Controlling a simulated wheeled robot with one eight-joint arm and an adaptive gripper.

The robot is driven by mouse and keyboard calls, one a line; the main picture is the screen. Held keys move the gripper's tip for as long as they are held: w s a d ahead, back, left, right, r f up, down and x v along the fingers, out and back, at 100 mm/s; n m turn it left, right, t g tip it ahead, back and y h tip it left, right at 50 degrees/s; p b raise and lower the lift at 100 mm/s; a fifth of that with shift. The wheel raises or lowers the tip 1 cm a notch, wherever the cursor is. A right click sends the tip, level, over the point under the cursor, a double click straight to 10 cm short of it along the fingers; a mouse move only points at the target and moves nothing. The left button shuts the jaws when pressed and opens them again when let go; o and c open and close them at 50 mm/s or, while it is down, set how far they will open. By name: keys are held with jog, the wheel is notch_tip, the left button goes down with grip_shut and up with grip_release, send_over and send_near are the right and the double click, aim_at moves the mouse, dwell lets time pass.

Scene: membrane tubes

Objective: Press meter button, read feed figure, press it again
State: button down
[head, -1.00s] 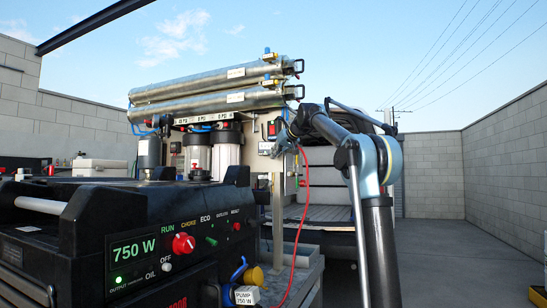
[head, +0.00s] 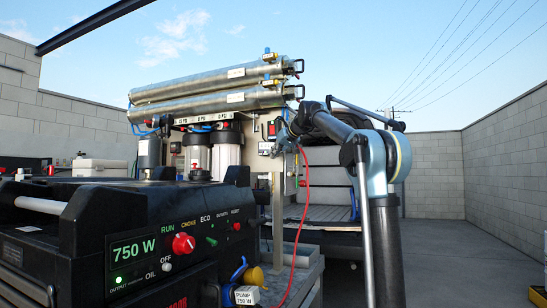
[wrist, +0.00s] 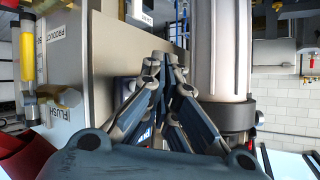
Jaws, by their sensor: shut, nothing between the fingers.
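My gripper (head: 282,141) is shut and empty, close in front of the metal panel behind the generator. In the wrist view its fingertips (wrist: 165,58) meet near the panel face, beside a white filter housing (wrist: 220,50). A dark blue box (wrist: 124,90) on the panel is mostly hidden behind the left finger; I cannot tell whether it is the meter. No meter figure or button is readable in either view. Whether the fingertips touch anything is unclear.
Two silver membrane tubes (head: 205,87) lie above the filter housings (head: 227,150). A dark generator (head: 130,235) showing 750 W stands at front left. A red hose (head: 303,215) hangs below my gripper.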

jog(key=s, duration=0.3)
jog(key=shift+s, duration=0.4)
jog(key=shift+d, duration=0.1)
dwell(0.5)
jog(key=s+d+f+m+g+h, duration=0.1)
jog(key=s+d+f+g+h, duration=0.1)
jog(key=s+d+f, duration=0.7)
jog(key=s+d+f+m+g+h, duration=0.2)
jog(key=s+d+f, duration=0.6)
jog(key=s+f, duration=1.6)
jog(key=s+d+f+m+g+h, duration=0.2)
jog(key=s+d+f, duration=0.7)
jog(key=s+f, duration=0.8)
notch_tip(320, 180, down, 12)
jog(key=shift+s+d+r+g+h, duration=0.15)
jog(key=shift+s+d+g+h, duration=0.2)
jog(key=shift+g+h, duration=0.45)
jog(key=shift+w, duration=0.1)
jog(key=shift+w+f, duration=0.2)
jog(key=shift+w, duration=0.2)
